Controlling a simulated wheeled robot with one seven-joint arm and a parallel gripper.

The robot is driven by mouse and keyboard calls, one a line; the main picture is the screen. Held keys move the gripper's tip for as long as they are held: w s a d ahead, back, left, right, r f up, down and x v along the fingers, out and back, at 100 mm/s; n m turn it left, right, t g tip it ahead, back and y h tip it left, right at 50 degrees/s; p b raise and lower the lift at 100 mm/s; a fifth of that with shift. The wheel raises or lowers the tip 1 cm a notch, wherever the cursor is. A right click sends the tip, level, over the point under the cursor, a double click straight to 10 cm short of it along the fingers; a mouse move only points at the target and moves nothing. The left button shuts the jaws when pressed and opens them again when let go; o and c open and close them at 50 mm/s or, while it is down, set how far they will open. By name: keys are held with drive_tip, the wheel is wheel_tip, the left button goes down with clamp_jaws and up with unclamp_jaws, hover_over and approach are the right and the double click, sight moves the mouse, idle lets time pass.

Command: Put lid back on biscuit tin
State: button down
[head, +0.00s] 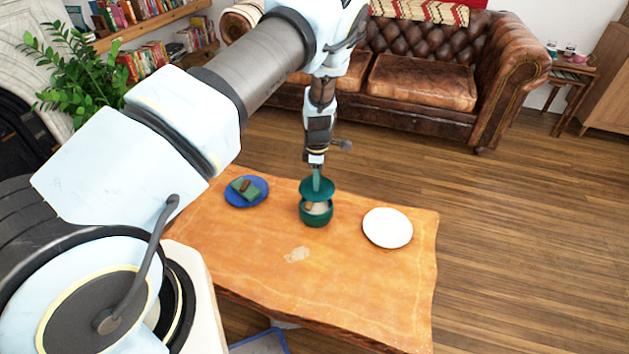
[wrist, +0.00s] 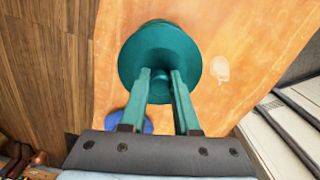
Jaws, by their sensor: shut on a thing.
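The green biscuit tin (head: 316,217) stands upright on the wooden table, with a pale band or contents showing at its upper part. The round green lid (head: 318,189) is above it, with a visible gap between lid and tin. My gripper (head: 317,170) points down and is shut on the lid's knob. In the wrist view the lid (wrist: 160,42) lies beyond the fingertips of my gripper (wrist: 161,80) and hides most of the tin. The lid looks roughly level and over the tin's opening; exact centring cannot be told.
The table (head: 260,262) also bears a white plate (head: 388,228) right of the tin and a blue plate (head: 236,197) with a green and brown item (head: 246,188) on the left. The table front is clear. A leather sofa (head: 420,85) stands behind.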

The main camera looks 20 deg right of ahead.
drive_tip(key=shift+f+b, duration=1.75)
drive_tip(key=shift+f, duration=1.15)
drive_tip(key=shift+f+b, duration=0.15)
drive_tip(key=shift+b, duration=0.5)
idle(0.5)
drive_tip(key=shift+c, duration=0.4)
unclamp_jaws()
drive_tip(key=shift+r+p, duration=2.1)
drive_tip(key=shift+r, duration=1.45)
